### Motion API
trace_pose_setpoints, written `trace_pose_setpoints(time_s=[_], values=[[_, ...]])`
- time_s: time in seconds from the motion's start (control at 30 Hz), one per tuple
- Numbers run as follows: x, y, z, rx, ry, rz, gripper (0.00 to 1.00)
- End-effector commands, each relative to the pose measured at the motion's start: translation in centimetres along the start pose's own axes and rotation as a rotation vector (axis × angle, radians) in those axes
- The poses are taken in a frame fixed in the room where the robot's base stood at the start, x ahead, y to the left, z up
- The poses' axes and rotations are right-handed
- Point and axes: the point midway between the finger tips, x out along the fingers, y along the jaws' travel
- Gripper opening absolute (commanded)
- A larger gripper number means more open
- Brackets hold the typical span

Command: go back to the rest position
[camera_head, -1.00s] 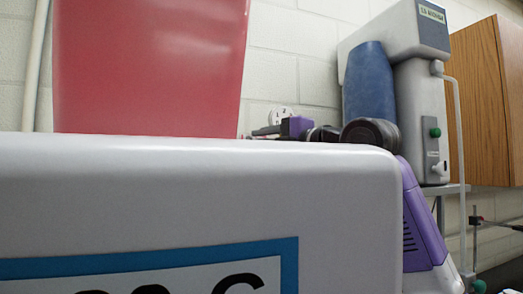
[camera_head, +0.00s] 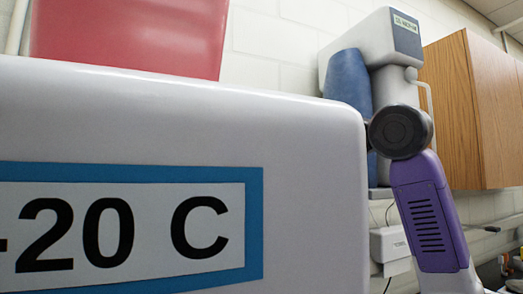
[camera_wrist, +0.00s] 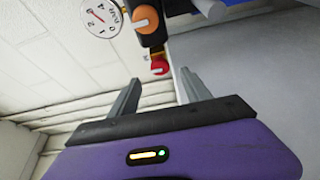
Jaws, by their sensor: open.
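My gripper (camera_wrist: 158,93) shows in the wrist view. Its two grey fingers are apart with nothing between them. Beyond the fingertips are a round white gauge (camera_wrist: 103,17), a black fitting with an orange knob (camera_wrist: 145,18), and a small red knob (camera_wrist: 160,66). I cannot tell how far the fingertips are from them. In the head view my purple arm link and dark round joint (camera_head: 400,131) stand at the right, beside a white box. The rest of the arm and the gripper are hidden behind the box there.
The large white box (camera_head: 300,135) with a "-20 C" label (camera_head: 120,228) fills the left of the head view. A red container (camera_head: 130,35) shows above it. A grey device (camera_head: 398,85) with a blue cylinder (camera_head: 347,82) and a wooden cabinet (camera_head: 455,110) are behind.

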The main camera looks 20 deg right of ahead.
Motion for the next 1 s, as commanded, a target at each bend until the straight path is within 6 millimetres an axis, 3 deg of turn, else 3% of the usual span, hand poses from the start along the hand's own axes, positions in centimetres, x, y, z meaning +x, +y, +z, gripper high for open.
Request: trace_pose_setpoints(time_s=[0.47,0.57,0.7,0.77,0.87,1.0], values=[[0.1,0.1,0.0,0.021,0.001,0.002,0.56],[0.0,1.2,-0.1,0.087,0.004,0.047,0.56],[-1.1,5.1,-0.3,0.203,0.007,0.209,0.56],[-1.8,5.8,0.1,0.268,0.012,0.284,0.56],[-2.4,5.4,1.2,0.381,0.025,0.379,0.56],[-2.9,3.3,2.6,0.516,0.042,0.471,0.56]])
